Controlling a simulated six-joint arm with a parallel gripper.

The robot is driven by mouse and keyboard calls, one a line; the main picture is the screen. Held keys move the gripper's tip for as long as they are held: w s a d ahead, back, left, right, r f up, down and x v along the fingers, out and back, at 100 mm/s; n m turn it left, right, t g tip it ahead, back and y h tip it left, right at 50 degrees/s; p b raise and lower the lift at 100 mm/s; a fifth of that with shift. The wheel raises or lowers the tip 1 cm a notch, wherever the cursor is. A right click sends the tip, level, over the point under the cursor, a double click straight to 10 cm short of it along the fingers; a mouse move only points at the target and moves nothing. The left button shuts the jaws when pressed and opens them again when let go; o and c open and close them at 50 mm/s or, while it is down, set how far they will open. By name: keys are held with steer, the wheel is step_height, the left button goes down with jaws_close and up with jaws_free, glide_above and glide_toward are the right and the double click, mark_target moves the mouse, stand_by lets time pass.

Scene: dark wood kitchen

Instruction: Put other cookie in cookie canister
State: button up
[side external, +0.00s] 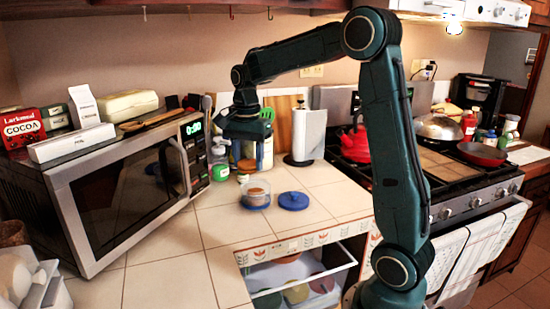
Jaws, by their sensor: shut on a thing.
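The cookie canister (256,199) is a small clear round jar on the tiled counter, open at the top. A brown round cookie (257,189) shows in it. Its blue lid (293,201) lies flat on the tiles just to its right. My gripper (246,158) points down above and slightly left of the canister, apart from it. It is shut on a small brown thing (246,165), which looks like the other cookie; its outline is hard to tell against the bottles behind.
A microwave (120,190) stands left, with boxes on top. An open drawer (296,277) is below the counter edge. The front left tiles are clear.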

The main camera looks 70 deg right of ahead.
steer(key=w+d+f, duration=0.2)
steer(key=d+f, duration=0.1)
steer(key=d, duration=0.4)
steer(key=w+d+f, duration=0.3)
steer(key=d, duration=0.4)
steer(key=shift+w+f, duration=0.3)
steer(key=shift+f, duration=0.1)
steer(key=shift+f, duration=0.25)
steer(key=shift+f, duration=2.5)
steer(key=o, duration=1)
steer(key=shift+o, duration=0.2)
